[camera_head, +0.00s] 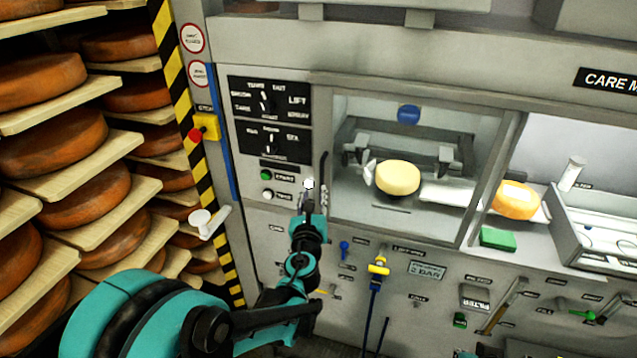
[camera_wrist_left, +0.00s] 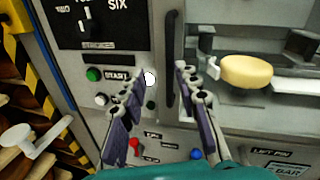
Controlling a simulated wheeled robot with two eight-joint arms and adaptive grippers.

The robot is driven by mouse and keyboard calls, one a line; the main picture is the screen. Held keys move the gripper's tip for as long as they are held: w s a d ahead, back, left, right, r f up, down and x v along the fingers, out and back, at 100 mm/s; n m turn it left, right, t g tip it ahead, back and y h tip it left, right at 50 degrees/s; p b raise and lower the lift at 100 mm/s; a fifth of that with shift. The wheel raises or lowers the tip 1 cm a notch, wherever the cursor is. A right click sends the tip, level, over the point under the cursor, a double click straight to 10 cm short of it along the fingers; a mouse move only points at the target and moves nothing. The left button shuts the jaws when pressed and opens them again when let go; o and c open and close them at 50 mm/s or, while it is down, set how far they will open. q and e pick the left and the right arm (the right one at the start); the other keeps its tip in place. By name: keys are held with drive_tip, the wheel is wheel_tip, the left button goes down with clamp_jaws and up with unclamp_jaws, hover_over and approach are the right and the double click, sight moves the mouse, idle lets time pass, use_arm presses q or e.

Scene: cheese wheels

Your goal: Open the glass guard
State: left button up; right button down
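The glass guard (camera_head: 455,125) is a clear pane in a grey frame. It stands across the machine compartment and looks shut. Its black upright handle (camera_head: 324,172) is at the pane's left edge; it also shows in the left wrist view (camera_wrist_left: 171,45). My left gripper (camera_head: 309,192) is in front of the panel, just left of and below the handle. In the left wrist view its two fingers (camera_wrist_left: 161,73) are apart and empty. The handle appears between them, closer to the right finger; contact cannot be told. My right gripper is not in view.
A pale cheese wheel (camera_head: 398,178) sits behind the glass. A green start button (camera_head: 266,175) and a red stop button (camera_head: 195,134) are on the left. Cheese shelves (camera_head: 70,170) stand further left. A yellow-handled valve (camera_head: 378,266) sits below the guard.

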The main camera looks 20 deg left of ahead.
sight(322, 181)
use_arm(q)
drive_tip(key=w+m, duration=0.1)
drive_tip(key=w, duration=0.4)
drive_tip(key=w+m+h+b, duration=0.1)
drive_tip(key=w, duration=0.2)
drive_tip(key=shift+w+f+m, duration=0.15)
drive_tip(key=shift+f+m, duration=0.1)
drive_tip(key=shift+m, duration=0.05)
clamp_jaws()
